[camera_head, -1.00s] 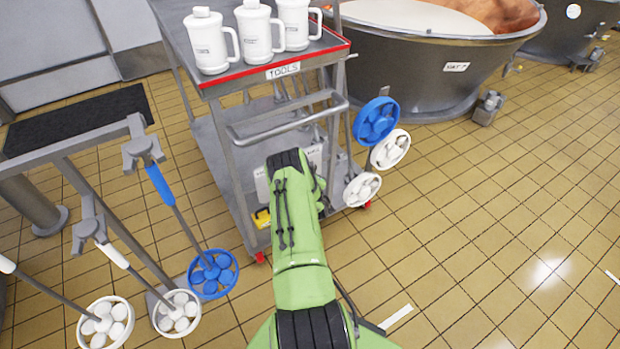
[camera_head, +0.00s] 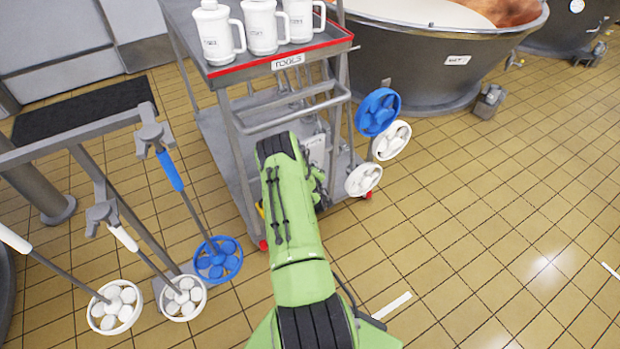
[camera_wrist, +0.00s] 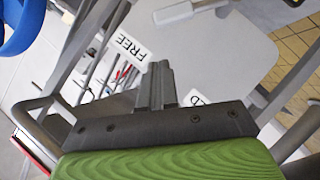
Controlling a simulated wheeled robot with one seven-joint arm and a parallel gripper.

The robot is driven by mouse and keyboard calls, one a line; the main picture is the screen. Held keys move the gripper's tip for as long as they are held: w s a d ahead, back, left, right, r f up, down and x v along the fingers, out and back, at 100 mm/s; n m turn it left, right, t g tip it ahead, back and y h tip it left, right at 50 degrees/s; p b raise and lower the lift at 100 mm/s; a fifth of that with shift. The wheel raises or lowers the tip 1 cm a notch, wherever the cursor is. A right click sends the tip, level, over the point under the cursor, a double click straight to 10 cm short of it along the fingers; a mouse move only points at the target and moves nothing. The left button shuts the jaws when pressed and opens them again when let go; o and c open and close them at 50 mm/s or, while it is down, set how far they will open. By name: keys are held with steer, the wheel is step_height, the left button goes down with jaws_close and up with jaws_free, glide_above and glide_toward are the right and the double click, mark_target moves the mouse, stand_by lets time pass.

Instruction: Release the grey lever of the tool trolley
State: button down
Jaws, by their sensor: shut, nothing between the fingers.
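The tool trolley (camera_head: 292,62) stands ahead, with a red-edged top shelf and a "TOOLS" label. In the wrist view a pale grey panel (camera_wrist: 225,60) carries a "FREE" label (camera_wrist: 130,47) and a second label ending in "LD" (camera_wrist: 193,95), partly hidden behind my gripper. A light grey bar (camera_wrist: 187,11), perhaps the lever, shows at the top edge of the wrist view, beyond my fingertips and apart from them. My gripper (camera_wrist: 156,72) is shut and empty, in front of the panel between the two labels. In the head view my green arm hides most of my gripper.
White jugs (camera_head: 262,27) stand on the trolley's top. Blue and white wheel-ended tools (camera_head: 377,112) hang at its right side. A rack on the left holds more such tools (camera_head: 217,259). A vat (camera_head: 430,65) stands behind. The tiled floor at right is clear.

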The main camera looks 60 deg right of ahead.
steer(key=p+v, duration=0.1)
steer(key=v, duration=0.5)
steer(key=shift+r, duration=0.15)
stand_by(0.3)
